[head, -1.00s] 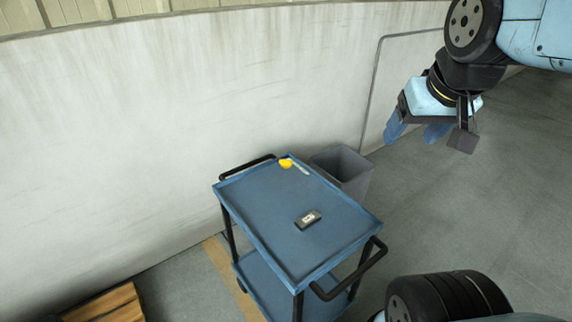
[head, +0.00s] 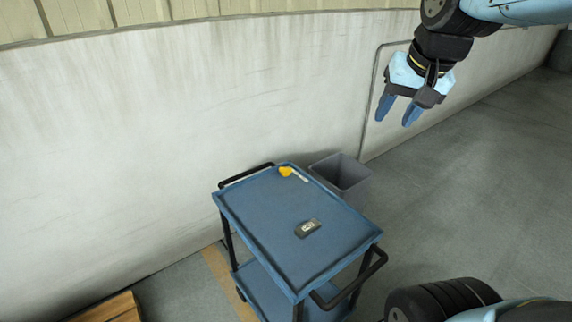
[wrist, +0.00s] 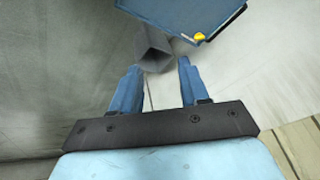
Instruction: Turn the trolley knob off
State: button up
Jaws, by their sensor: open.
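A blue trolley (head: 262,222) with black handles stands near the wall in the head view. On its top lies a small dark box with a light knob or dial (head: 307,228); the knob's setting is too small to read. My gripper (head: 397,112) is open and empty, above and to the right of the trolley, with its blue fingers pointing down. In the wrist view my gripper's fingers (wrist: 156,88) are apart with nothing between them. A corner of the trolley (wrist: 165,12) shows at the top of that view; the knob is not visible there.
A yellow object with a pale shaft (head: 287,172) lies at the trolley top's far edge; its yellow part also shows in the wrist view (wrist: 199,37). A grey bin (head: 345,178) stands behind the trolley. A wooden pallet (head: 112,309) is at lower left.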

jog(key=w+a+m+g, duration=0.2)
jog(key=w+m, duration=0.3)
jog(key=w, duration=1)
jog(key=m+g, duration=0.3)
jog(key=m, duration=1)
send_over(285, 170)
notch_tip(285, 170, down, 32)
jog(key=shift+h, duration=0.4)
jog(key=f, duration=0.9)
jog(key=w+f, duration=0.1)
jog(key=f, duration=0.3)
jog(key=shift+d+f, duration=0.3)
jog(key=shift+d, duration=0.05)
jog(key=shift+c, duration=0.3)
grip_shut()
